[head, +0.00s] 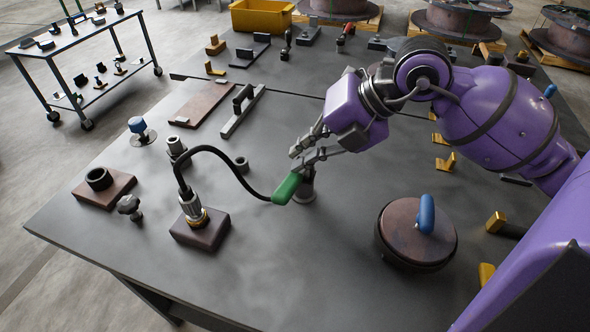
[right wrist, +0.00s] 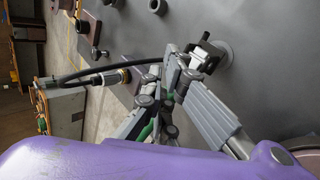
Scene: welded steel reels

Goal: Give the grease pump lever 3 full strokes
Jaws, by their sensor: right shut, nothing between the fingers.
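A green grip (head: 287,188) lies at the near end of a black hose (head: 222,153), beside a short dark post (head: 305,186) on the table. The hose arches left to a metal fitting (head: 193,207) on a brown block. My right gripper (head: 297,154) reaches in from the right and is shut and empty just above the grip and post. In the right wrist view its fingers (right wrist: 178,72) are beside a dark part on a round grey base (right wrist: 218,52). Green shows partly hidden behind the fingers. I cannot tell which part is the lever, or whether the fingers touch it. My left gripper is out of view.
A round brown plate with a blue handle (head: 427,215) stands right of the gripper. A ring on a brown block (head: 99,179) and a blue-topped knob (head: 137,125) stand to the left. The table's near middle (head: 300,280) is clear.

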